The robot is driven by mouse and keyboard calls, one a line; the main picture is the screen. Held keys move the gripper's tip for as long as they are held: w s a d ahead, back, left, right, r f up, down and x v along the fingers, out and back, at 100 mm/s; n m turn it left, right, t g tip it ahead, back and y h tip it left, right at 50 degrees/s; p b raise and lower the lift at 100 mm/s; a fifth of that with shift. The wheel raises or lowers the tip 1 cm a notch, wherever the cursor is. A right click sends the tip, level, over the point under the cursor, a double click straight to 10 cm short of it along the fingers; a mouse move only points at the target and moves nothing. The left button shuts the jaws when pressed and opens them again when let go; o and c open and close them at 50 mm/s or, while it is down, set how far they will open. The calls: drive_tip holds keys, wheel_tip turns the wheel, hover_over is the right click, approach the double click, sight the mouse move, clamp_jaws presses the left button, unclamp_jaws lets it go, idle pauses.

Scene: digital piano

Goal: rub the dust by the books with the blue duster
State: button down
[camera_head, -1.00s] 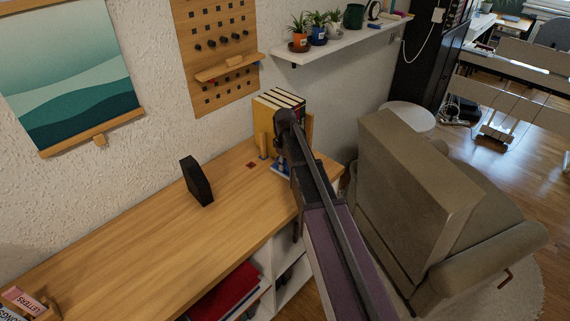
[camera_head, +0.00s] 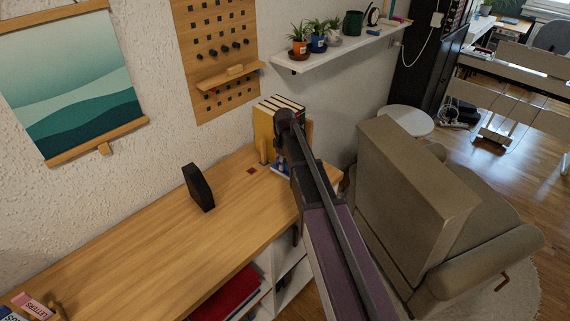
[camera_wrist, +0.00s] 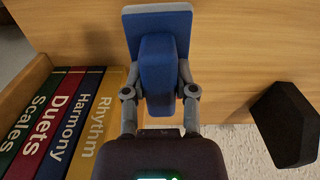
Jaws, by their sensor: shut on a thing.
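My gripper (camera_wrist: 160,92) is shut on the blue duster (camera_wrist: 158,55), a blue block on a blue pad with a grey edge. The duster is over the wooden top beside the books; I cannot tell whether its pad touches the wood. In the head view my arm hides most of the duster, with a bit of blue (camera_head: 279,170) showing. The books (camera_wrist: 60,125) stand left of the gripper in the wrist view and behind it in the head view (camera_head: 264,122). A small dark red patch (camera_head: 252,171) lies near them. I cannot make out dust for certain.
A black wedge-shaped block (camera_head: 198,187) stands on the wooden top (camera_head: 150,245), also at the right of the wrist view (camera_wrist: 287,125). A wooden bookend (camera_head: 263,150) is beside the books. A sofa (camera_head: 410,200) stands right. The middle of the top is clear.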

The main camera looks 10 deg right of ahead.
drive_tip(key=shift+r+p, duration=0.55)
drive_tip(key=shift+r, duration=0.25)
